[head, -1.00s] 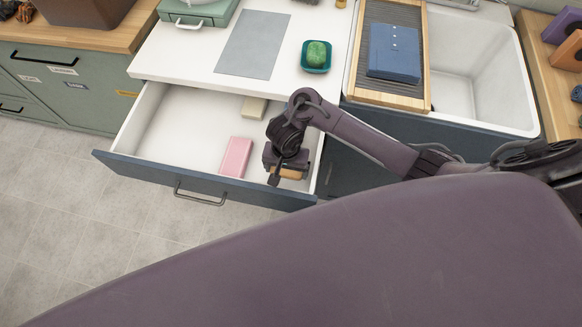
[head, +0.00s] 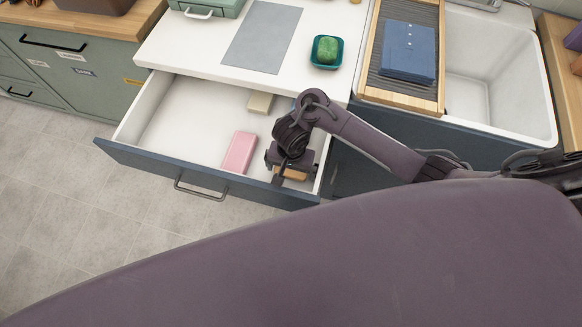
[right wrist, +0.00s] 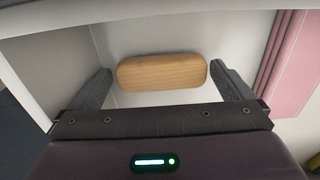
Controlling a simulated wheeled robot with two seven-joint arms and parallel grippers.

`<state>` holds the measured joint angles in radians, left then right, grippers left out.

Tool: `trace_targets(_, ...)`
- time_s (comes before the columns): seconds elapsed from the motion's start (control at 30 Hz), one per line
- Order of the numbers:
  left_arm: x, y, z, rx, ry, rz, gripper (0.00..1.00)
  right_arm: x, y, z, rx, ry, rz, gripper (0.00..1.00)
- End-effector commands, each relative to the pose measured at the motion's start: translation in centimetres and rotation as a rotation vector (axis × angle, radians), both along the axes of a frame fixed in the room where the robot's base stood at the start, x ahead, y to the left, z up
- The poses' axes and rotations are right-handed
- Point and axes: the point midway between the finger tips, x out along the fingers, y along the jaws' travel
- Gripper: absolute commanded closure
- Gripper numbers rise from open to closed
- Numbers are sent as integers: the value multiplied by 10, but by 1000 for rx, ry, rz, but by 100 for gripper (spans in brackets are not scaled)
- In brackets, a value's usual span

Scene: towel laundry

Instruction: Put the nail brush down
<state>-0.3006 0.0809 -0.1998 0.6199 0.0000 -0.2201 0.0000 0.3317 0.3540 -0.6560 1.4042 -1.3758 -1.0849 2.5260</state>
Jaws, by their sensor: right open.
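The nail brush, a wooden block with rounded ends, lies in the right front part of the open drawer (head: 178,122). It shows in the right wrist view (right wrist: 161,72) and partly in the head view (head: 291,173). My right gripper (right wrist: 165,85) is open, with one finger at each end of the brush and a visible gap on both sides. In the head view my right gripper (head: 287,168) is down inside the drawer and covers part of the brush. My left gripper is not in view.
A pink box (head: 239,152) lies left of my right gripper in the drawer, with a small cream block (head: 260,103) behind. The drawer's left part is clear. A green soap dish (head: 325,61) and grey mat (head: 262,38) are on the counter, beside the sink (head: 520,118).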

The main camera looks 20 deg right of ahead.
Motion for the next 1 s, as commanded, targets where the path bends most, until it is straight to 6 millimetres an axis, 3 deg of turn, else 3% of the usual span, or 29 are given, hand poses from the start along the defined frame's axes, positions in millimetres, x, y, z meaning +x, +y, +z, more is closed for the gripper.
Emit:
trace_targets(0.17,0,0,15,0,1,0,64,1,0,25,2,-3,0,0)
trace_targets(0.6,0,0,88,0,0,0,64,1,0,102,0,-2,0,0)
trace_targets(0.8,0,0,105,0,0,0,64,0,0,119,-1,-1,0,0)
trace_targets(1.0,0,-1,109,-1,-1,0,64,0,0,123,0,0,0,0)
